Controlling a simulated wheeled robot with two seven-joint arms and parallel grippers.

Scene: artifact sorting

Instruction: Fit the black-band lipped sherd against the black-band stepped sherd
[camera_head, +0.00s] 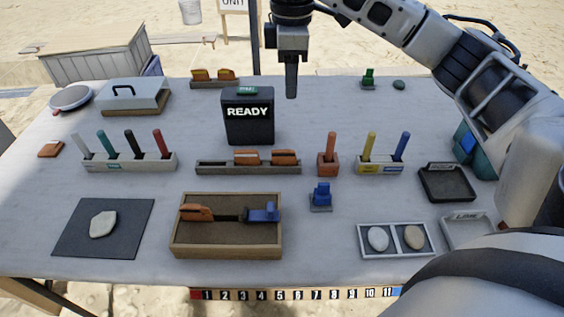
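An orange-brown sherd (197,213) lies at the left in a wooden sand tray (226,253), with a dark bar running from it to a blue block (263,213). Two more orange-brown sherds, a left one (246,157) and a right one (284,157), sit side by side in a long dark rack (225,168). The bands and edge shapes are too small to tell which is lipped or stepped. My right gripper (291,92) points down above the back of the table, apart from all sherds. Its fingers overlap from this side. My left gripper is out of view.
A black READY box (248,122) stands behind the rack, near the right gripper. Another rack (214,84) with orange pieces is at the back. Tool holders (130,163) (381,168), a blue clamp-like piece (321,195) and a stone tray (395,252) surround clear patches of table.

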